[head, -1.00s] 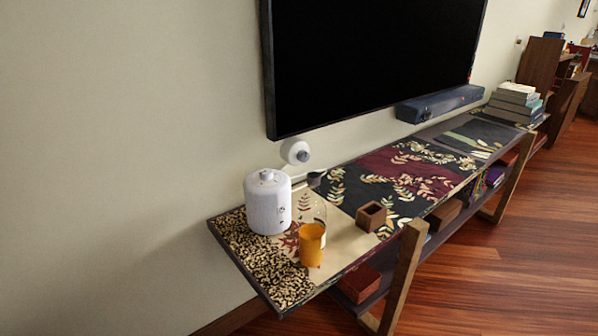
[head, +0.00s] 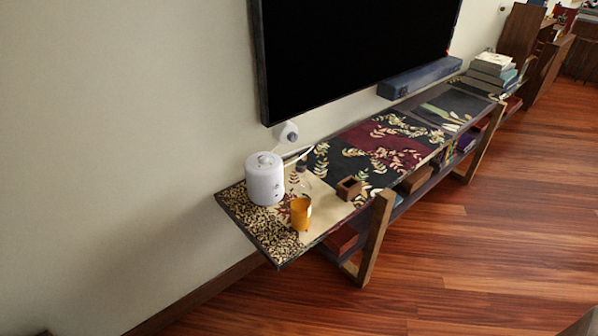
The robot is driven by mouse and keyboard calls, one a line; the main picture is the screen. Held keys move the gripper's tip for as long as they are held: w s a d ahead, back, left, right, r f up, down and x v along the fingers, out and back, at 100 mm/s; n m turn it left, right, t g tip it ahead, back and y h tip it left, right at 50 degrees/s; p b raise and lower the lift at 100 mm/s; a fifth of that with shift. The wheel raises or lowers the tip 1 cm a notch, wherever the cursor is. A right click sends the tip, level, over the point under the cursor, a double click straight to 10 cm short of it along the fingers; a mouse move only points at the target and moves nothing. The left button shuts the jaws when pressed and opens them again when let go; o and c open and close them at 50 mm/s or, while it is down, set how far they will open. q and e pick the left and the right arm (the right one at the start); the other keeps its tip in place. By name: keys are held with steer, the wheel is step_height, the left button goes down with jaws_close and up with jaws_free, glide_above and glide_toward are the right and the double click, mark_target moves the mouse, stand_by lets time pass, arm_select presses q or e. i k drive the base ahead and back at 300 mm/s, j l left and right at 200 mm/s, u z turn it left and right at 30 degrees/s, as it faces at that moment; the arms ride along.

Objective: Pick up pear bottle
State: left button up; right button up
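No object is clearly marked as the pear bottle. A clear, see-through bottle with a dark cap (head: 301,166) stands on the shelf top in the head view, and its body is hard to make out. An orange container (head: 300,213) stands just in front of it, towards the shelf's front edge. A white lidded canister (head: 265,180) stands to the left, closer to the wall. Neither of my grippers is in view, and nothing is held in the picture.
The long low shelf (head: 235,203) has a patterned top and stands against the wall. A small wooden box (head: 348,188) is right of the orange container. A TV (head: 355,50), soundbar (head: 420,77) and book stack (head: 491,70) are farther back. The wooden floor (head: 450,260) in front is clear.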

mark_target(300, 189)
steer(key=i+l+u, duration=0.15)
steer(key=u, duration=0.3)
steer(key=l+u, duration=0.45)
steer(key=i+l+u, duration=0.2)
steer(key=l, duration=0.3)
steer(key=l+u, duration=0.15)
steer(key=l, duration=0.3)
